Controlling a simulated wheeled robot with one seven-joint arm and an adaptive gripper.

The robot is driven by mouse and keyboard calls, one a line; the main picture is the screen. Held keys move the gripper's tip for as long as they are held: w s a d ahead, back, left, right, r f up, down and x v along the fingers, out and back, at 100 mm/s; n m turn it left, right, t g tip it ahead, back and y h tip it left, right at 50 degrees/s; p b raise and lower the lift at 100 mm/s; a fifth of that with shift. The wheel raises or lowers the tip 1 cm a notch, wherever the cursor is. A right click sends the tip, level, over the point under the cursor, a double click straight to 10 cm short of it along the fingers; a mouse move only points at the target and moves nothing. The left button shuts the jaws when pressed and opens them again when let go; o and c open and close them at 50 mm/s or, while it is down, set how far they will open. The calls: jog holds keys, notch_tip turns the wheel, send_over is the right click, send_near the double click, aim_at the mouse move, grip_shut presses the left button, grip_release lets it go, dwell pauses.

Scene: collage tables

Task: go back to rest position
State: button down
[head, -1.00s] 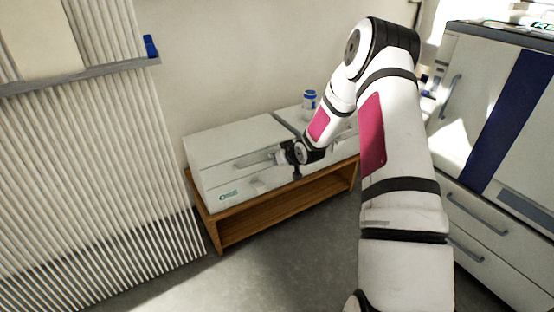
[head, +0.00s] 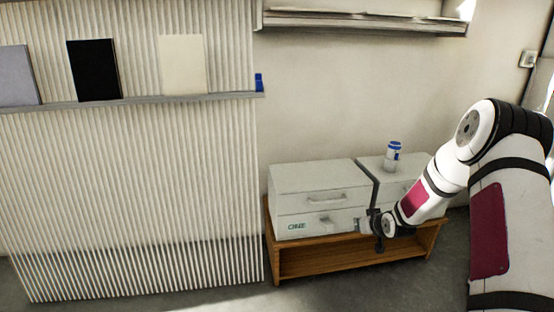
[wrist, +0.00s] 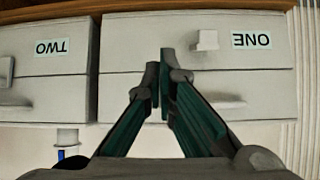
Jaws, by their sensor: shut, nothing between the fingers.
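My gripper (head: 366,224) is shut and empty in the head view. It is in front of the right end of the white drawer unit marked ONE (head: 300,181), at about the height of the lower drawer. In the wrist view, which looks upside down, the two fingertips (wrist: 160,82) are together in front of the drawer fronts. The ONE label (wrist: 251,41) and the TWO label (wrist: 54,48) both show there. Both drawers of the ONE unit look closed.
A second white unit (head: 370,167) stands to the right, with a blue-and-white jar (head: 393,155) on top. Both units rest on a low wooden stand (head: 303,270). A ribbed panel (head: 130,190) with a shelf (head: 140,103) of flat boards is at the left. A wall shelf (head: 365,22) hangs above.

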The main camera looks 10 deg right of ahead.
jog(key=s+a+r+g+h, duration=0.1)
jog(key=s+a+r+g, duration=0.1)
jog(key=s+a+r, duration=0.4)
jog(key=s+a+r+g, duration=0.1)
jog(key=s+r+g, duration=0.1)
jog(key=s+r, duration=0.65)
jog(key=s+a+r+g+h, duration=0.1)
jog(key=s+a+r, duration=0.35)
jog(key=r, duration=0.45)
jog(key=s+a+r+g+y, duration=0.1)
jog(key=s+a+r+g, duration=0.15)
jog(key=s, duration=0.85)
jog(key=s+a+r+g, duration=0.15)
jog(key=s+a, duration=0.25)
jog(key=s, duration=0.8)
jog(key=s+a+r+g+y, duration=0.1)
jog(key=s+a+r, duration=0.15)
jog(key=s, duration=0.85)
notch_tip(320, 180, up, 39)
jog(key=t+p, duration=0.4)
jog(key=p, duration=3.5)
jog(key=shift+a+n, duration=0.2)
jog(key=shift+n, duration=0.1)
jog(key=shift+s+r, duration=0.1)
